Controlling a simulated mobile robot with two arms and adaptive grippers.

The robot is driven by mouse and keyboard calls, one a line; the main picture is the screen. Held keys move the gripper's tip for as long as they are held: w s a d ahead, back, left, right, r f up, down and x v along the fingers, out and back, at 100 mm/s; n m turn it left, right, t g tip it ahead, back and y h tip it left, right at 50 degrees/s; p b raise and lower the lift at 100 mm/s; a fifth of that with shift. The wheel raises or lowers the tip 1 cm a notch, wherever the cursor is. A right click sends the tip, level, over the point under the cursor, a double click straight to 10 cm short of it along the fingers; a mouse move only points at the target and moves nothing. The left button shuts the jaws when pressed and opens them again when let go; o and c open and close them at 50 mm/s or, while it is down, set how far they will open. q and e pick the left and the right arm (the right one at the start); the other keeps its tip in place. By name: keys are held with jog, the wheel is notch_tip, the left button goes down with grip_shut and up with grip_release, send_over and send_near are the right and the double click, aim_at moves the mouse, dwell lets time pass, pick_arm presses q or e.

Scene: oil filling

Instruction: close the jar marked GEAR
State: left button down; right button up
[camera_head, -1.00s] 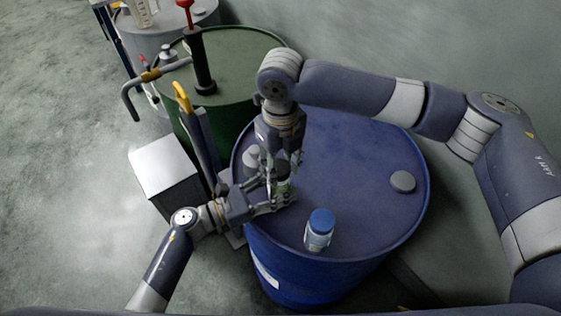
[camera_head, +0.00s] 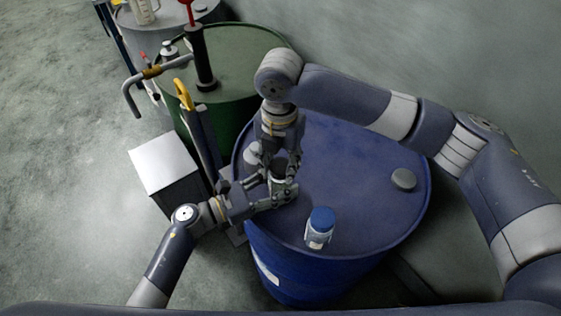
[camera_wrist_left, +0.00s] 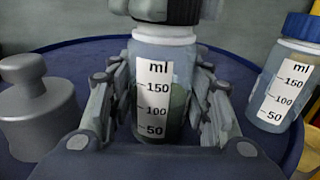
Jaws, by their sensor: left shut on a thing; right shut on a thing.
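A clear jar (camera_wrist_left: 155,95) with a white ml scale and greenish liquid stands between the fingers of my left gripper (camera_head: 284,190), which is shut on it. The same grip fills the middle of the left wrist view (camera_wrist_left: 160,115). No GEAR mark is readable on the jar. A dark cap (camera_wrist_left: 182,10) is at the jar's mouth, above the pale neck. My right gripper (camera_head: 279,160) comes down from above and is shut on the cap. I cannot tell whether the cap is seated or threaded.
A second jar with a blue cap (camera_head: 319,227) stands on the blue drum (camera_head: 345,180), right of my left gripper. A grey bung (camera_head: 403,179) is on the drum's right side. A green drum (camera_head: 245,55) with a pump (camera_head: 203,65) stands behind. The drum top's middle is clear.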

jog(key=m, duration=0.5)
jog(key=shift+a, duration=0.1)
jog(key=m, duration=0.5)
jog(key=shift+w+m, duration=0.15)
jog(key=shift+m, duration=0.15)
jog(key=m, duration=0.5)
jog(key=shift+w, duration=0.1)
jog(key=m, duration=0.5)
jog(key=shift+w+m, duration=0.1)
jog(key=shift+m, duration=0.2)
jog(key=m, duration=1)
jog(key=shift+w+d, duration=0.1)
jog(key=shift+d, duration=0.1)
jog(key=m, duration=0.5)
jog(key=shift+d, duration=0.1)
jog(key=m, duration=0.5)
jog(key=shift+d+f+m, duration=0.1)
jog(key=shift+m, duration=0.2)
jog(key=o, duration=0.7)
